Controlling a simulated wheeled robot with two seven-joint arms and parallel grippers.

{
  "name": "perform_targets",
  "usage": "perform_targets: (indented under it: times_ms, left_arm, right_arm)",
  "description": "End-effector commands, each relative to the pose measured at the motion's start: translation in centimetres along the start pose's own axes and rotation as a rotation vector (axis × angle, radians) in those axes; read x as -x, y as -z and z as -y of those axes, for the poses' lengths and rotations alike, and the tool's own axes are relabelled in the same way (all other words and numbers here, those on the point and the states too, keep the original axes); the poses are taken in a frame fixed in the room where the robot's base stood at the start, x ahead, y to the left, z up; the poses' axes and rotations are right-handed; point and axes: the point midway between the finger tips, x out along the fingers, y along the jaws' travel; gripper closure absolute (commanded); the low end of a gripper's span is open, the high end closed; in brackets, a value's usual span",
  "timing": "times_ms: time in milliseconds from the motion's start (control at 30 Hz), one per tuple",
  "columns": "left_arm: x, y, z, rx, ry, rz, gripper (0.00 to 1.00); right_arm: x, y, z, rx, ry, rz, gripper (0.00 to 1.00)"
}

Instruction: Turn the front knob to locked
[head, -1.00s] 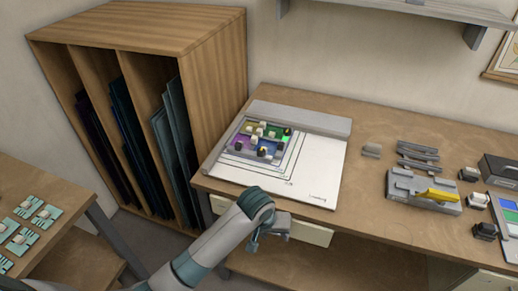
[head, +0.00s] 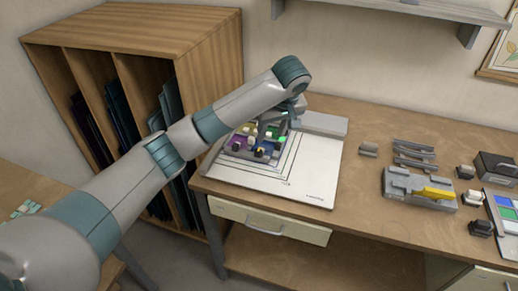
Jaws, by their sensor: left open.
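A small panel with coloured glass pieces (head: 277,149) lies on a white board (head: 307,180) on the workbench. Small pale and dark knob-like pieces stand on the panel. A dark one (head: 260,152) is at its front edge; its setting is too small to read. I cannot tell for sure which piece is the front knob. My left gripper (head: 289,117) is over the panel's back right part, pointing down, open. My left arm hides the panel's back left part. I cannot tell whether the fingers touch anything. My right gripper is out of view.
A grey bar (head: 325,124) lies along the board's back edge. A grey tool with a yellow handle (head: 432,194) and several small blocks stand to the right on the bench. A wooden rack (head: 140,35) stands at the left. The bench in front of the bar's right end is clear.

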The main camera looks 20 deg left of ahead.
Motion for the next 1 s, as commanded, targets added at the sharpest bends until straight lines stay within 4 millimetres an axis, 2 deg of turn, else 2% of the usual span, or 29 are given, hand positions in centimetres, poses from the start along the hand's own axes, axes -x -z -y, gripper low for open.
perform_targets:
  times_ms: [33, 200, 567, 767, 1000]
  left_arm:
    - [0.8, 1.0, 0.1, 0.024, 0.01, -0.013, 0.56]
    - [1.8, 2.4, 0.2, 0.066, 0.029, -0.027, 0.56]
    - [1.8, 2.4, 0.2, 0.067, 0.029, -0.026, 0.56]
    - [1.1, 2.4, 0.2, 0.067, 0.03, -0.025, 0.56]
    - [-1.6, 2.5, 0.4, 0.067, 0.032, -0.025, 0.56]
  right_arm:
    - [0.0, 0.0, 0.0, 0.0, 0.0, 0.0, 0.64]
    - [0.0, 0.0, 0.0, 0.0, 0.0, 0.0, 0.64]
    - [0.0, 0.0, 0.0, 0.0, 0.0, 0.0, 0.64]
    - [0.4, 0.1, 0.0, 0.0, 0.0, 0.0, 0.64]
    - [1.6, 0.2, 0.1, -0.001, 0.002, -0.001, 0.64]
